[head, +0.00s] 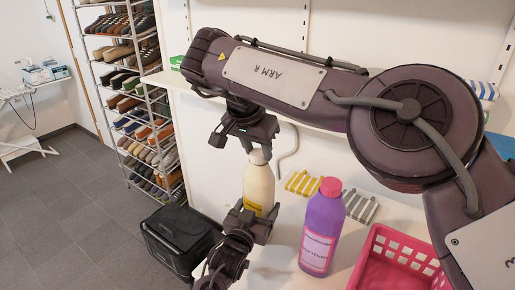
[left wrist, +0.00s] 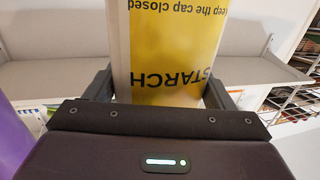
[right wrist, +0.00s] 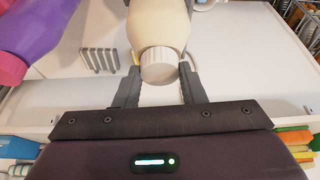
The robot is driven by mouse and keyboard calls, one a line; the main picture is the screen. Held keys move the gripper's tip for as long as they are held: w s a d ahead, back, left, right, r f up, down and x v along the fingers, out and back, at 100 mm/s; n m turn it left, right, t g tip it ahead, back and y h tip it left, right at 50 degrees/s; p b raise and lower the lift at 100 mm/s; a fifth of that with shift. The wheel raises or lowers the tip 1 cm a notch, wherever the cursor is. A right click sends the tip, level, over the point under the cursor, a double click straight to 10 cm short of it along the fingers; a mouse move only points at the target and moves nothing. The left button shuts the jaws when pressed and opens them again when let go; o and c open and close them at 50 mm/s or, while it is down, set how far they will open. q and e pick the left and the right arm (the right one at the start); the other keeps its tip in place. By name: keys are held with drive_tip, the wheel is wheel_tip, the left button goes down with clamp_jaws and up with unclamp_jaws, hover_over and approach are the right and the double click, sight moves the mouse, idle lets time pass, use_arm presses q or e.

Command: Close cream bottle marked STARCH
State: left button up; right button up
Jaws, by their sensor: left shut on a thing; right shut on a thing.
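The cream bottle (head: 258,187) stands upright between my two grippers in the head view. Its yellow label (left wrist: 165,50) reads STARCH, upside down in the left wrist view. My left gripper (head: 250,216) is shut on the lower body of the bottle. My right gripper (head: 259,150) comes from above and is shut on the pale cap (right wrist: 159,66) at the bottle's top. In the right wrist view the cap sits on the bottle's neck between the two fingers. Whether the cap is fully tight cannot be told.
A purple bottle (head: 321,228) with a pink cap stands close to the right of the cream bottle. A pink basket (head: 378,248) is at the right. A shoe rack (head: 133,100) and a black box (head: 178,235) stand left.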

drive_tip(key=o, duration=0.9)
